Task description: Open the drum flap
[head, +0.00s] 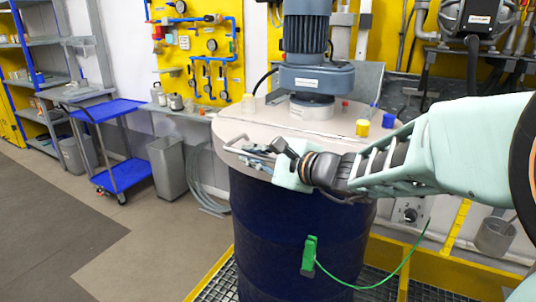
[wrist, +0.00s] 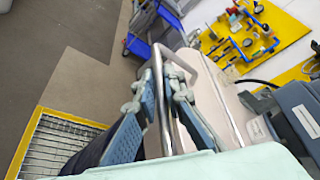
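The dark blue drum (head: 290,235) stands upright with a flat grey-beige lid (head: 262,124). A bent metal bar handle (head: 237,143) sticks out at the lid's left front edge. My gripper (head: 258,156) is at that edge, reaching in from the right. In the wrist view my gripper's two blue-padded fingers (wrist: 163,90) lie on either side of the handle (wrist: 165,125), close to it. I cannot tell whether both pads touch it. The lid (wrist: 205,95) shows to the right of the fingers. The flap's outline is partly hidden by my gripper, and it appears closed.
A motor (head: 315,80) stands on the lid, with yellow (head: 363,127) and blue (head: 389,121) caps near it. A green clamp (head: 309,256) with a cable hangs on the drum's front. A blue cart (head: 125,175) and grey bin (head: 167,167) stand left; floor before them is clear.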

